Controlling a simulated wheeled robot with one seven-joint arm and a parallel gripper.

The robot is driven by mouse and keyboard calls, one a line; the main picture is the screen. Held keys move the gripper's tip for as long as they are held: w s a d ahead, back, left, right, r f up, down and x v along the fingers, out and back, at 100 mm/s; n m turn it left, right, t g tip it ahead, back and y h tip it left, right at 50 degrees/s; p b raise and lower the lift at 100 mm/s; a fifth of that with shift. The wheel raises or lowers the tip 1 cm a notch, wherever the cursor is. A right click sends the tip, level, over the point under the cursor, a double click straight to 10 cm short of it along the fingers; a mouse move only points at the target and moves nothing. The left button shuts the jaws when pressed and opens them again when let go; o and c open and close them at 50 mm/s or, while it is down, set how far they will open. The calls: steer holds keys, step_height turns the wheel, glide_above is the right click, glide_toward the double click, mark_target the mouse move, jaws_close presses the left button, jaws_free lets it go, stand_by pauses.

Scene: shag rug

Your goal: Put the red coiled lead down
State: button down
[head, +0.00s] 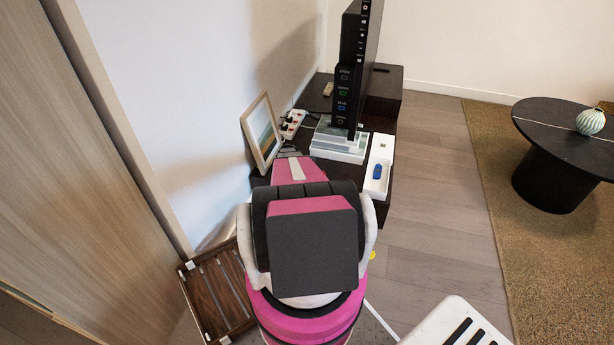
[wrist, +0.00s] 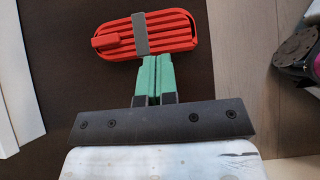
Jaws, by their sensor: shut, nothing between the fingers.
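The red coiled lead (wrist: 145,35), with a grey band round its middle, lies on a dark brown surface in the wrist view. My gripper (wrist: 152,58) has green fingertips that are pressed together with nothing between them. The fingertips point at the lead's near edge, just below the grey band. I cannot tell whether they touch it. In the head view my arm hides the lead and the gripper.
The dark cabinet (head: 383,208) holds a white tray (head: 375,187) with a blue item, a picture frame (head: 247,127), a power strip (head: 291,124) and a tall black screen (head: 347,85). A slatted wooden crate (head: 205,297) stands at lower left. Open floor lies right of the cabinet.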

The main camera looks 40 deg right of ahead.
stand_by(0.3)
steer(key=s+d, duration=0.4)
steer(key=s, duration=0.1)
steer(key=shift+s+d, duration=0.15)
steer(key=shift+s, duration=0.1)
steer(key=shift+w+a, duration=0.3)
steer(key=shift+w, duration=0.1)
steer(key=shift+w+a, duration=0.9)
steer(key=shift+w, duration=0.2)
steer(key=v, duration=1)
steer(key=shift+w, duration=0.1)
